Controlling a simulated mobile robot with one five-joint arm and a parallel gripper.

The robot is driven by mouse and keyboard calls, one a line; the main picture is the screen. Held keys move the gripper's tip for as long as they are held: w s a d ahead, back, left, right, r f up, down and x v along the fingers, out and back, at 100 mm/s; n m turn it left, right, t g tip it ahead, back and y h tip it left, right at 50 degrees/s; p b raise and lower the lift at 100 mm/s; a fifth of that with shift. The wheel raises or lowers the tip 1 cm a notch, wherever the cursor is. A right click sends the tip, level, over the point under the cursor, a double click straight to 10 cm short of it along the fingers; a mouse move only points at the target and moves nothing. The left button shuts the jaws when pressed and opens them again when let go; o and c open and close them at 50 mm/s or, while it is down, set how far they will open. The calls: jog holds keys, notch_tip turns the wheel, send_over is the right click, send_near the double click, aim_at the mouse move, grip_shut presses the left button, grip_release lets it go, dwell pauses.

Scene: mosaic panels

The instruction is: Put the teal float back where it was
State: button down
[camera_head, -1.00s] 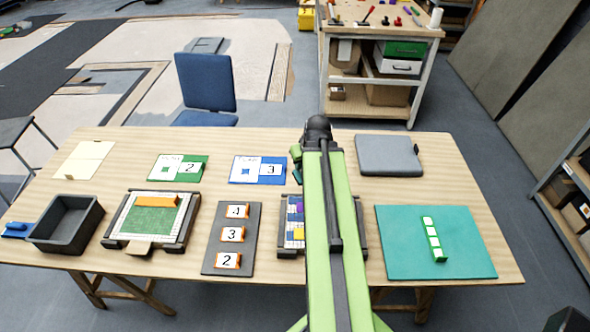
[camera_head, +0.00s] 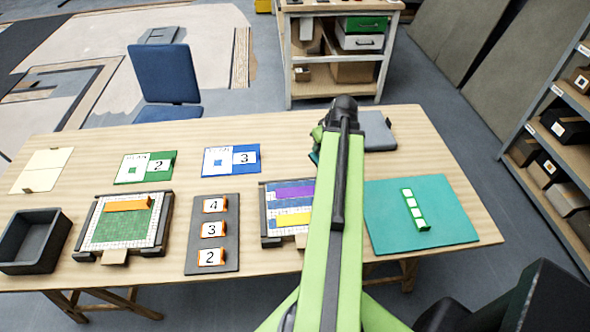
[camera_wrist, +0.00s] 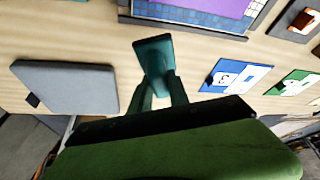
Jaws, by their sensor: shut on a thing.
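My gripper (camera_wrist: 160,88) is shut on the teal float (camera_wrist: 154,52), a flat teal piece standing out beyond the fingertips in the wrist view. The float is above the wooden table, between the grey pad (camera_wrist: 68,86) and a blue card (camera_wrist: 232,76). In the head view my arm hides the fingertips and most of the float; a little teal (camera_head: 314,156) shows beside the arm. The grey pad also shows in the head view (camera_head: 379,132), just right of my arm. Whether the float touches the table, I cannot tell.
A mosaic panel (camera_head: 290,222) with purple and yellow strips lies partly behind my arm. A teal mat (camera_head: 450,205) with a tiled strip lies at right. Numbered pieces on a dark board (camera_head: 232,259), another panel (camera_head: 163,235) and a dark bin (camera_head: 62,232) stand left.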

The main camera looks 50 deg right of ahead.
jog(key=shift+s+d, duration=0.25)
jog(key=shift+s, duration=0.05)
jog(key=w+f+b, duration=0.3)
jog(key=w, duration=0.1)
jog(key=w+a+f+b, duration=0.1)
jog(key=w+f+b, duration=0.2)
jog(key=f+b, duration=0.1)
jog(key=w+f+b, duration=0.4)
jog(key=shift+w+a+f, duration=0.2)
jog(key=shift+w+a, duration=0.1)
jog(key=shift+r, duration=0.2)
jog(key=shift+f, duration=0.15)
jog(key=c, duration=1.7)
grip_release()
jog(key=shift+f, duration=0.1)
jog(key=o, duration=0.4)
jog(key=shift+o, duration=0.2)
